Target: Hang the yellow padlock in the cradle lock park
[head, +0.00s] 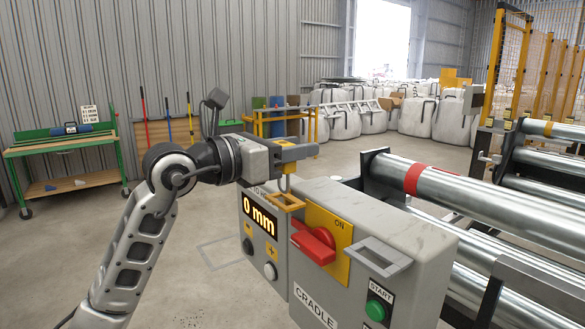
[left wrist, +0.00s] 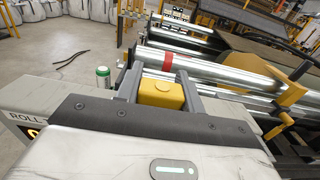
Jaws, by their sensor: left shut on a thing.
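My left gripper (head: 288,150) is shut on the yellow padlock (head: 300,153), above the top left edge of the grey control box (head: 415,228). The padlock's yellow body also shows between the fingers in the left wrist view (left wrist: 162,94). A grey shackle-like loop hangs below the gripper, close above a yellow bracket (head: 286,201); I cannot tell whether they touch. A grey open bracket (head: 380,257) sticks out right of the red switch handle (head: 314,243), whose yellow plate reads ON. The box front reads CRADLE. Which bracket is the lock park is not labelled. My right gripper is not in view.
Steel rollers (head: 450,195) with a red band lie right of the box. A "0 mm" display (head: 259,216) and knobs sit on its left face. A green START button (head: 375,310) is low on its front. A green bench (head: 65,145) stands far left. Open floor lies between.

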